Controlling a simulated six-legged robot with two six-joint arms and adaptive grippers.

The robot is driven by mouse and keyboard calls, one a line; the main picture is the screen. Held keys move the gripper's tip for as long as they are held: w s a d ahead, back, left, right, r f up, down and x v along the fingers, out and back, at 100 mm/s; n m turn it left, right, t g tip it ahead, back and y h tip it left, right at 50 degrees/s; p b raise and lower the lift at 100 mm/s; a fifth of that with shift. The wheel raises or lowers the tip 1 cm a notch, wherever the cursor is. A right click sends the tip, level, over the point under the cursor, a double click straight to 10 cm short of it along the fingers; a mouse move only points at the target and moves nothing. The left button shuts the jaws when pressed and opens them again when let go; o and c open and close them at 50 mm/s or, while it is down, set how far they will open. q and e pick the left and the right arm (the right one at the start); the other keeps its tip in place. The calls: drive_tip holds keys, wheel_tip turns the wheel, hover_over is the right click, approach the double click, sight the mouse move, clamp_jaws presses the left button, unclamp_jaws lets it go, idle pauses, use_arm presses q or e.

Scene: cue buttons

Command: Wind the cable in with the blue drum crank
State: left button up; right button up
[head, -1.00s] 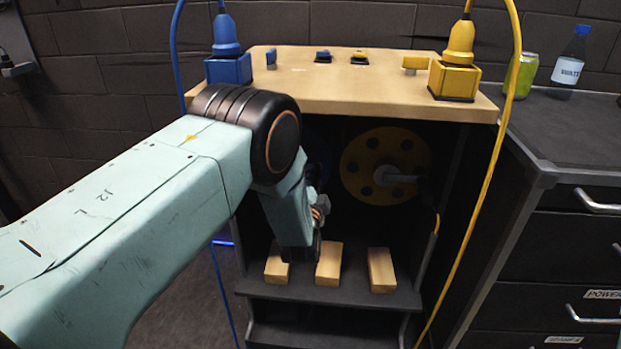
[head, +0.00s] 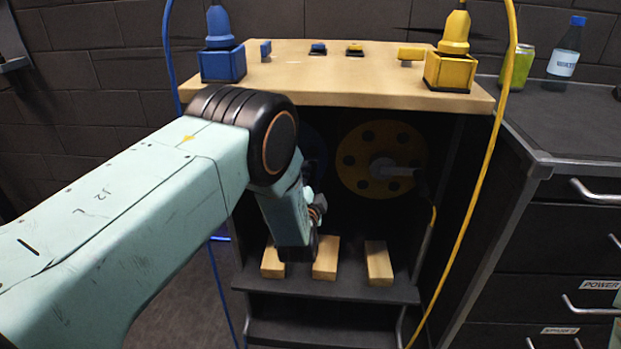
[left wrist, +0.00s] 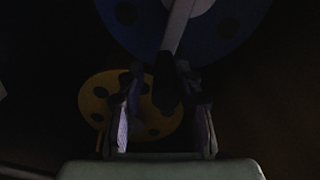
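The blue drum (left wrist: 228,32) shows at the top of the dark left wrist view, with a pale crank arm (left wrist: 179,25) across it. A dark shape, perhaps the crank's handle (left wrist: 166,88), lies between the fingers of my left gripper (left wrist: 162,95). The fingers stand apart, with a gap visible beside this shape; contact is hard to tell. In the head view the blue drum (head: 314,150) is a dim edge behind my left arm, which also hides most of the gripper. My right gripper is in neither view.
The yellow drum (head: 381,158) sits beside the blue one inside the cabinet. Wooden blocks (head: 325,258) lie on the lower shelf. The cabinet top (head: 330,75) carries a blue socket (head: 222,64) and a yellow socket (head: 450,72). Blue and yellow cables hang at the sides.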

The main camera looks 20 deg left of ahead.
use_arm(q)
drive_tip(key=shift+o, duration=1)
drive_tip(key=shift+r, duration=0.15)
drive_tip(key=v, duration=1.2)
